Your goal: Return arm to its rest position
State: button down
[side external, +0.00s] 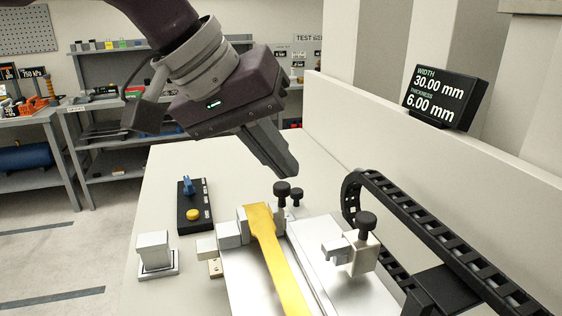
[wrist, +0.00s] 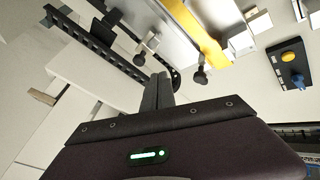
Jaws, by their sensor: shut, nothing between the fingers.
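My gripper (side external: 281,164) is shut and empty. It hangs tilted above the far end of the silver fixture (side external: 250,293), a little above a black clamp knob. The shut fingers also show in the wrist view (wrist: 158,90), pointing toward the fixture. A yellow specimen strip (side external: 275,255) lies along the fixture, its wide end at a metal clamp block (side external: 231,234). The strip shows at the top of the wrist view (wrist: 200,35). Its near end is cut off in the side view.
Black knobs (side external: 366,225) stand up from the fixture. A black cable chain (side external: 405,205) curves at the right. A control box (side external: 194,205) with a blue switch and yellow button sits left. A display (side external: 444,96) reads 30.00 mm and 6.00 mm.

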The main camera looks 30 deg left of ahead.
jog(key=s+a+f+m+y, duration=0.1)
jog(key=s+a+f, duration=0.1)
jog(key=s+a, duration=0.55)
jog(key=s+a+f+y, duration=0.2)
jog(key=s+a, duration=0.3)
jog(key=a, duration=0.6)
jog(key=s+a+f+m, duration=0.1)
jog(key=s+a+f, duration=0.3)
jog(key=s+f, duration=0.2)
jog(key=shift+s+f+y, duration=0.35)
jog(key=shift+s+y, duration=0.05)
jog(key=shift+s, duration=0.8)
jog(key=shift+a, duration=0.1)
